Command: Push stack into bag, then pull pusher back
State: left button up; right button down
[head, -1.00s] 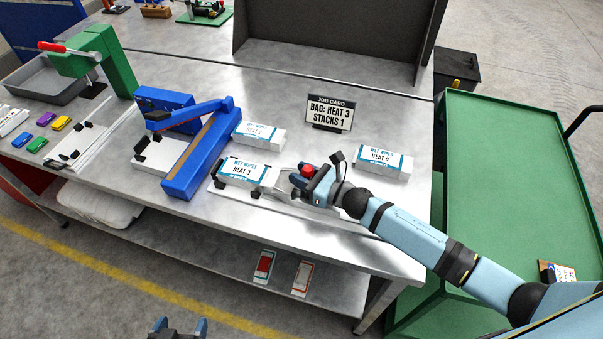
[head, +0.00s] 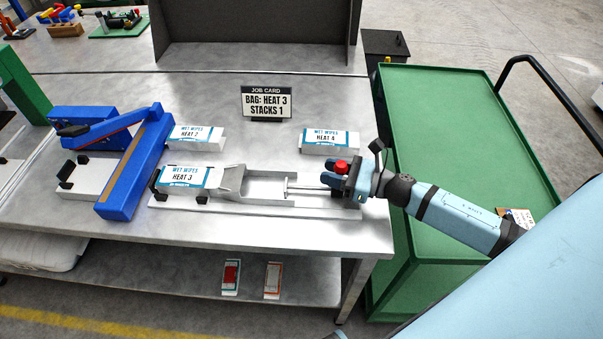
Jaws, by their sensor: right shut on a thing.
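The bag labelled HEAT 3 (head: 183,178) lies at the left end of a metal loading tray (head: 262,198), against its flared mouth. The pusher (head: 308,188) is a thin rod with a small upright plate, standing near the tray's right end. The tray's channel left of that plate is empty, and no stack shows in it. Whether the stack is inside the bag I cannot see. My right gripper (head: 347,178) is shut on the pusher's handle end, by a red knob (head: 341,166). My left gripper is not clearly in view.
The blue sealer (head: 136,165) stands just left of the bag. Wrapped packs HEAT 2 (head: 195,137) and HEAT 4 (head: 331,141) lie behind the tray. A green cart (head: 450,120) is at the right.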

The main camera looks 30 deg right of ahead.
aim_at(345, 172)
jog(key=shift+s+d+f, duration=0.1)
jog(key=shift+s+d, duration=0.6)
jog(key=shift+d, duration=0.3)
jog(key=shift+s+d+b, duration=0.15)
jog(key=shift+d+b, duration=0.05)
jog(key=shift+b, duration=0.15)
jog(key=shift+d, duration=0.1)
jog(key=c, duration=1.1)
grip_release()
jog(key=shift+s+d, duration=0.5)
jog(key=shift+s, duration=0.05)
jog(key=shift+b+v, duration=0.95)
jog(key=shift+v, duration=5.45)
